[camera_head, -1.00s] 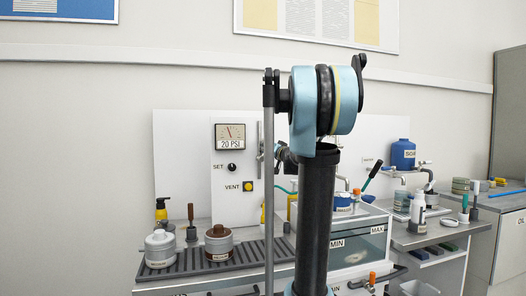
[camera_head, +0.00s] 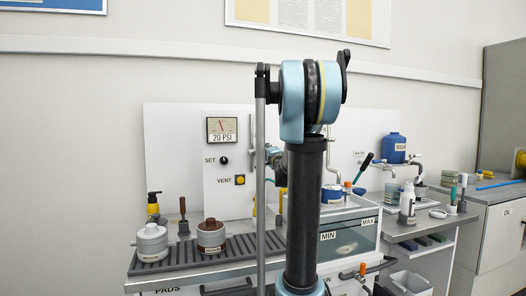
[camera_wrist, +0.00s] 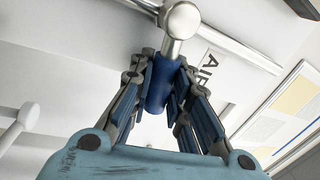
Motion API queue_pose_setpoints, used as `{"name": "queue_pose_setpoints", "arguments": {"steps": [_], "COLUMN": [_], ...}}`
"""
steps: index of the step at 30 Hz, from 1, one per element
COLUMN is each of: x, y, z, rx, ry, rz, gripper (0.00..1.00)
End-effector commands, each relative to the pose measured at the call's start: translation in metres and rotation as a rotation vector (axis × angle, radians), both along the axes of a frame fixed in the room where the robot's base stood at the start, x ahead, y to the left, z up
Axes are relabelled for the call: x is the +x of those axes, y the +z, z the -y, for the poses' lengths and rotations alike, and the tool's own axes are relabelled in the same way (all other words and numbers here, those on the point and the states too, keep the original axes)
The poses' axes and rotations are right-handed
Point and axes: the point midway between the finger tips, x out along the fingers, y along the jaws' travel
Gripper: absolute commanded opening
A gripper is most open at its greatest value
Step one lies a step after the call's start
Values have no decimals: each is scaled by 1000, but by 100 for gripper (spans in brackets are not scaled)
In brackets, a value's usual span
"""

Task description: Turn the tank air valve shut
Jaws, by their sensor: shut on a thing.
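The air valve shows in the wrist view as a blue handle grip (camera_wrist: 160,85) on a silver ball-shaped hub (camera_wrist: 181,20), close to a white wall panel. My gripper (camera_wrist: 161,73) is shut around the blue grip, with a jointed finger on each side. The lower end of the grip shows between the fingers. In the head view my own arm hides the gripper and the valve handle.
In the head view a panel carries a pressure gauge (camera_head: 221,130) reading 20 PSI, a SET knob (camera_head: 224,160) and a VENT button (camera_head: 240,180). Below stand two canisters on a ribbed tray (camera_head: 186,258). A clear MIN/MAX tank (camera_head: 349,243) is right of my arm.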

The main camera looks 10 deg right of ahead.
Motion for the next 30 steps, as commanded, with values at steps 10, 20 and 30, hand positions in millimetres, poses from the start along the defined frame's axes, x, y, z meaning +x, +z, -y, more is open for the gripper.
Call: {"name": "queue_pose_setpoints", "arguments": {"steps": [10,20,30], "x": [-1,-1,-2], "y": [-12,-15,-15], "z": [4,4,4], "rx": [158,197,198], "ry": [-8,-9,-10], "rz": [-22,-28,-28], "gripper": [0,0,28]}}
